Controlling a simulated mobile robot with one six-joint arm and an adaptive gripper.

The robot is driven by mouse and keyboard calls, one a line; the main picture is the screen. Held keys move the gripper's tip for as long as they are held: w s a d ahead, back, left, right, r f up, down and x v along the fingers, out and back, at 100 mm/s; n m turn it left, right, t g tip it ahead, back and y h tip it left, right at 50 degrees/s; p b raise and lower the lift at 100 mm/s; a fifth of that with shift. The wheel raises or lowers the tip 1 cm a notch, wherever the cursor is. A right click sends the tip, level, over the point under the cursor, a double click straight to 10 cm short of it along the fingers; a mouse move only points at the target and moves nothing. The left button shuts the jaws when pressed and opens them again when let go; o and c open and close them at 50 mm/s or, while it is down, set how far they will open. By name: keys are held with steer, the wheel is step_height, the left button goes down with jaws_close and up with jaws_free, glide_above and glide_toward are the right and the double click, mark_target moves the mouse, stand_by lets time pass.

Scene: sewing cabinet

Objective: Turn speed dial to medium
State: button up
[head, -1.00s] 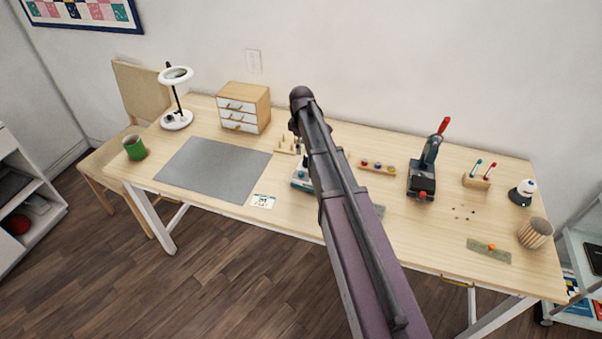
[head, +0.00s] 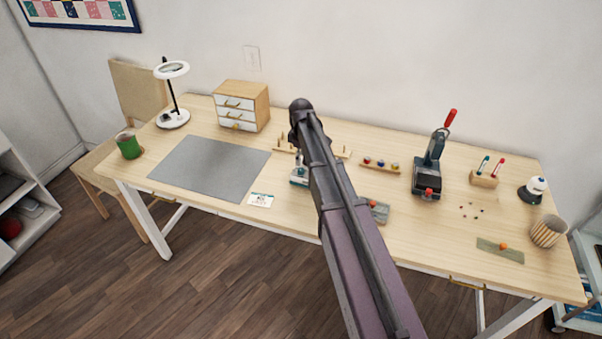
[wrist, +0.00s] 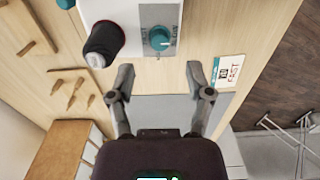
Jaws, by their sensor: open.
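The speed dial is a round teal knob (wrist: 159,39) on a grey panel of a white machine (wrist: 135,8) in the wrist view. A light mark shows on the knob; small lettering beside it is too blurred to read surely. My gripper (wrist: 160,78) is open and empty, its fingers apart just below the dial in the picture and not touching it.
A dark cylinder (wrist: 104,44) with a red rim stands left of the dial. Wooden pegs (wrist: 72,88) and a drawer box (head: 241,106) are nearby.

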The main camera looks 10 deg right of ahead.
mark_target(301, 169)
steer(key=shift+f+b, duration=2.4)
steer(key=shift+f, duration=0.3)
jaws_close()
